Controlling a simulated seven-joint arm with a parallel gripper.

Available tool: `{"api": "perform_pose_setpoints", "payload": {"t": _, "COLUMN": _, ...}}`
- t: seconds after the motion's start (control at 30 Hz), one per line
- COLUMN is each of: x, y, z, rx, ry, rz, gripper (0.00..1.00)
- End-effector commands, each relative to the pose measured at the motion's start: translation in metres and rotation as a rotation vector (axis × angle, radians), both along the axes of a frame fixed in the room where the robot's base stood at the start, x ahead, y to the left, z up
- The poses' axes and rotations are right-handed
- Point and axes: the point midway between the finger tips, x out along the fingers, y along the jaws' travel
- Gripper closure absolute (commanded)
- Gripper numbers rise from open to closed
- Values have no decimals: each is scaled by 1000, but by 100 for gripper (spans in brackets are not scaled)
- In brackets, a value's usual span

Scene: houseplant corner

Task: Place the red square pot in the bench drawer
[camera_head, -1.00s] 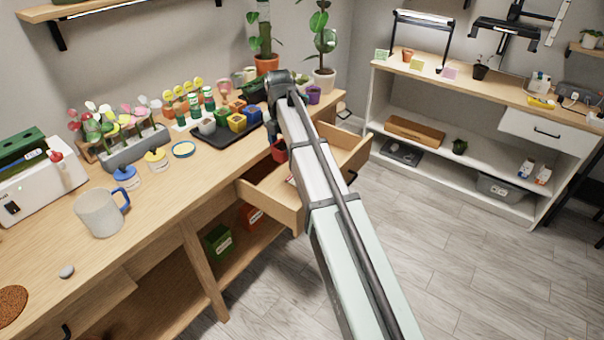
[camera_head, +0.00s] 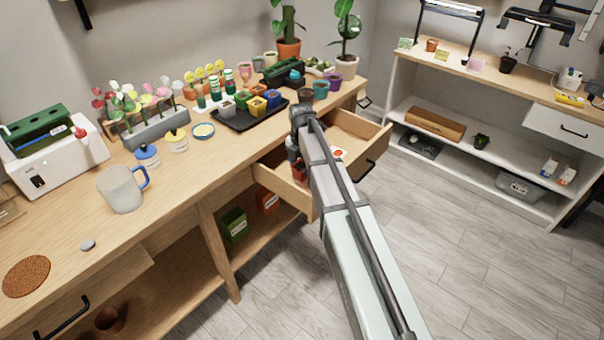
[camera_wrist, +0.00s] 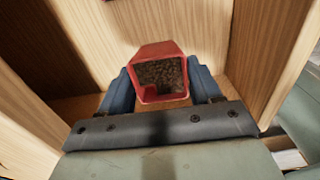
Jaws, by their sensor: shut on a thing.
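The red square pot (camera_wrist: 158,55) holds dark brown soil. In the wrist view it sits between the two dark blue fingers of my gripper (camera_wrist: 159,78), which is shut on it. Wooden drawer walls rise around it. In the head view the bench drawer (camera_head: 284,187) is pulled out. The pot (camera_head: 299,170) shows as a small red patch beside my arm, within the drawer's near left part. My arm hides much of the drawer and most of the gripper. I cannot tell whether the pot touches the drawer floor.
A white and red item (camera_head: 338,153) lies in the drawer, right of my arm. On the bench above stand a black tray (camera_head: 232,122) with small coloured pots, a mug (camera_head: 122,188) and several plant pots. A shelf unit (camera_head: 455,150) stands at the right, across open floor.

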Motion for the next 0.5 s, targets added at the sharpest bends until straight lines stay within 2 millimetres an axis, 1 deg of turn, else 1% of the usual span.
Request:
{"api": "perform_pose_setpoints", "payload": {"t": 0.17, "x": 0, "y": 0, "z": -11, "rx": 0, "ry": 0, "rz": 0, "gripper": 69}}
{"api": "perform_pose_setpoints", "payload": {"t": 0.4, "x": 0, "y": 0, "z": -38, "rx": 0, "ry": 0, "rz": 0, "gripper": 69}}
{"api": "perform_pose_setpoints", "payload": {"t": 0.5, "x": 0, "y": 0, "z": -42, "rx": 1, "ry": -1, "rz": 0, "gripper": 69}}
